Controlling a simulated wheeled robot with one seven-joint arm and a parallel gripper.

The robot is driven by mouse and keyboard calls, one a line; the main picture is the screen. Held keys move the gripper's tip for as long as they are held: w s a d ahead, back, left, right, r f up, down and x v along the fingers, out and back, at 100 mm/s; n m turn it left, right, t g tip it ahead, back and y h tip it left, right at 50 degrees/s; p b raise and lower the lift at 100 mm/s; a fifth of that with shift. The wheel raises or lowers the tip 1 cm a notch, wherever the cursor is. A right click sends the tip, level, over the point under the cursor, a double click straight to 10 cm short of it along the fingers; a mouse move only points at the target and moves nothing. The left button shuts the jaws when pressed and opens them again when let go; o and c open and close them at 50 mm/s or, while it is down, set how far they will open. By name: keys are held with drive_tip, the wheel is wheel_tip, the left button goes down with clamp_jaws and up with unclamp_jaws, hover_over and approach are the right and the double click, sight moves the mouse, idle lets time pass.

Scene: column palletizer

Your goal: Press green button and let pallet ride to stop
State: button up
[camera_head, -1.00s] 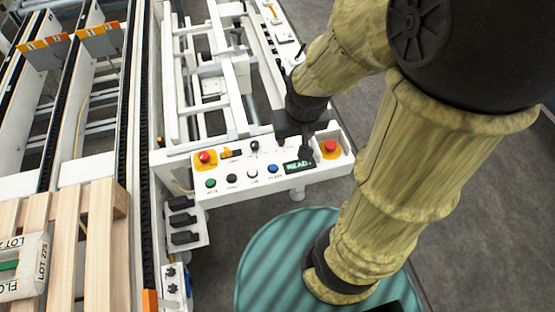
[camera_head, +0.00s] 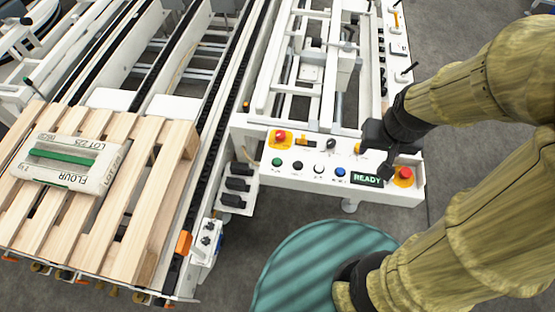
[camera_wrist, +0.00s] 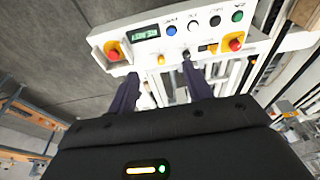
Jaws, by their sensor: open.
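The green button (camera_head: 277,162) is at the left end of a button row on a white control panel (camera_head: 300,184); it also shows in the wrist view (camera_wrist: 237,16). Black, white and blue buttons sit to its right in the head view, then a small display (camera_head: 367,180) reading READY. My gripper (camera_head: 388,165) is at the panel's right part, well right of the green button. In the wrist view my gripper (camera_wrist: 160,95) is open, its two dark fingers apart and nothing between them. The wooden pallet (camera_head: 128,165) lies on the conveyor at left, carrying a flour bag (camera_head: 70,162).
Red mushroom buttons on yellow plates sit at the panel's left (camera_head: 281,137) and right (camera_head: 403,175). A black selector knob (camera_head: 331,144) stands between. Conveyor rails (camera_head: 218,90) run behind the pallet. A teal round surface (camera_head: 318,270) is below the panel.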

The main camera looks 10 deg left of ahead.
clamp_jaws()
idle(1.8)
